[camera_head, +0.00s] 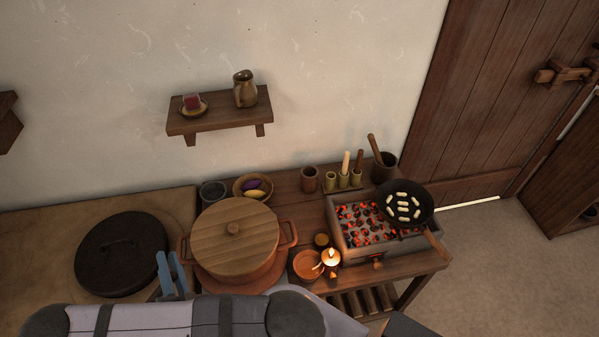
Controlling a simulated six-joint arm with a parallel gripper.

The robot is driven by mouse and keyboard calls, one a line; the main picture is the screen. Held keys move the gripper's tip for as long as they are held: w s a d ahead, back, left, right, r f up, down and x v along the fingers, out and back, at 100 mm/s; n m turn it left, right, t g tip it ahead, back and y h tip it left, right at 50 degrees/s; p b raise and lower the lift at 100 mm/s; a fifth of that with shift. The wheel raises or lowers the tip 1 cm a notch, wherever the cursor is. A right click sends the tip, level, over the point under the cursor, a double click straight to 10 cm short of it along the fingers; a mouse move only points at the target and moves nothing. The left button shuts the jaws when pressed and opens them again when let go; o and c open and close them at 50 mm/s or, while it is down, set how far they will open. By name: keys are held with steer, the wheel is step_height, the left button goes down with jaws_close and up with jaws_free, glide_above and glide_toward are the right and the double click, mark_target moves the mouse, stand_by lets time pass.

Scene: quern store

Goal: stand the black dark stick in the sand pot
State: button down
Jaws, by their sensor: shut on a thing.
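My gripper (170,262) shows as two blue-grey fingers at the lower left, between the black round lid and the big lidded pot. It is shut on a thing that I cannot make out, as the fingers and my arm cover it. I cannot pick out the black dark stick for certain. No pot shows sand clearly; a small brown cup (310,179) and a grey pot (213,194) stand at the back of the table, and I cannot tell whether either is the sand pot.
The big pot with a wooden lid (236,240) stands right of my gripper, the black lid (121,253) left. A lit candle (331,259) and a glowing brazier (344,240) with a pan (405,203) stand further right. Small stick holders (343,180) and a mortar (385,167) are behind.

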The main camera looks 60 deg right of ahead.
stand_by(0.5)
steer(key=w+d+f+m+g+h+b, duration=0.1)
steer(key=w+d+f+g+h+b, duration=0.25)
steer(key=w+d+f+b, duration=0.6)
steer(key=w+d+r+g+h+b, duration=0.4)
steer(key=w+d, duration=0.5)
steer(key=d, duration=0.5)
steer(key=s+d+r+m+g+b, duration=0.1)
steer(key=s+d+r+g, duration=0.15)
steer(key=d, duration=0.85)
steer(key=s+d+r+g+b, duration=0.1)
steer(key=s+d+r, duration=0.15)
steer(key=d, duration=0.95)
steer(key=s+d+r+g, duration=0.2)
steer(key=s+d, duration=0.5)
steer(key=d, duration=0.2)
steer(key=s+d+r+g+h+b, duration=0.1)
steer(key=s+d+r+g, duration=0.1)
steer(key=s+d, duration=0.6)
steer(key=shift+d+m, duration=0.4)
steer(key=shift+d, duration=0.15)
steer(key=shift+f+h, duration=0.1)
steer(key=shift+h, duration=0.15)
